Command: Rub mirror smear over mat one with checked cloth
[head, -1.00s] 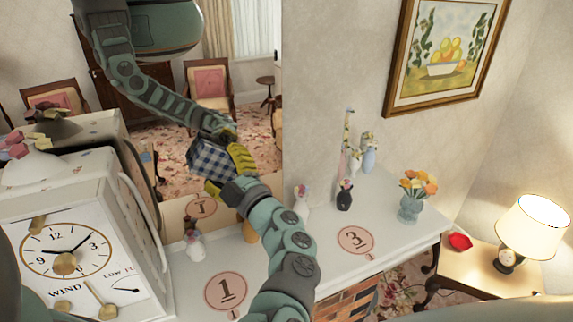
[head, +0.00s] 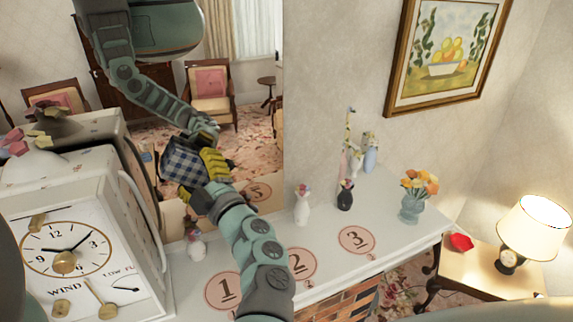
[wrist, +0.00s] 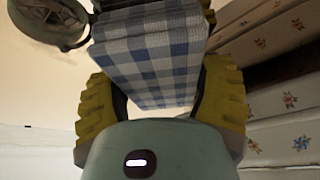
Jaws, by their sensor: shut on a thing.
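The blue-and-white checked cloth (head: 181,166) is folded into a pad in my gripper (head: 205,178), whose yellow fingers are shut on it. The wrist view shows the cloth (wrist: 155,55) between both fingers. The gripper is in front of the large mirror (head: 245,105), above and left of mat one (head: 225,290), a round pink mat marked 1 on the white mantel shelf. My arm partly covers this mat's right side. I cannot tell whether the cloth touches the glass. No smear can be made out; cloth and arm cover part of the mirror.
A white clock box (head: 75,240) stands close on the left. Mat two (head: 297,264) and mat three (head: 357,240) lie to the right. A small white vase (head: 302,205), a black vase (head: 345,195) and a blue flower vase (head: 412,205) stand on the shelf.

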